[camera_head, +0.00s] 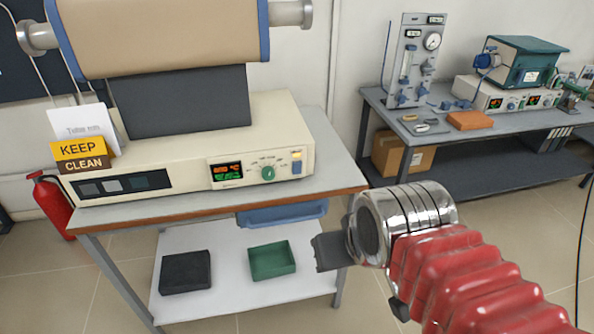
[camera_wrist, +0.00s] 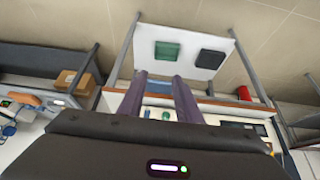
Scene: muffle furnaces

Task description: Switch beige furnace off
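The beige furnace (camera_head: 170,40) is a tube furnace over a cream control box (camera_head: 190,155) on the near bench. Its display (camera_head: 227,171) is lit in red and green. The switch's position is too small to tell. My gripper (camera_head: 330,252) is in front of and below the bench's right edge, apart from the panel. In the wrist view its two dark fingers (camera_wrist: 160,82) are spread with nothing between them.
A "KEEP CLEAN" sign (camera_head: 82,155) stands at the panel's left. A blue drawer (camera_head: 282,214) hangs under the bench top. Black (camera_head: 186,272) and green (camera_head: 272,260) trays lie on the lower shelf. A teal furnace (camera_head: 523,62) stands on the far bench. A red extinguisher (camera_head: 52,205) is left.

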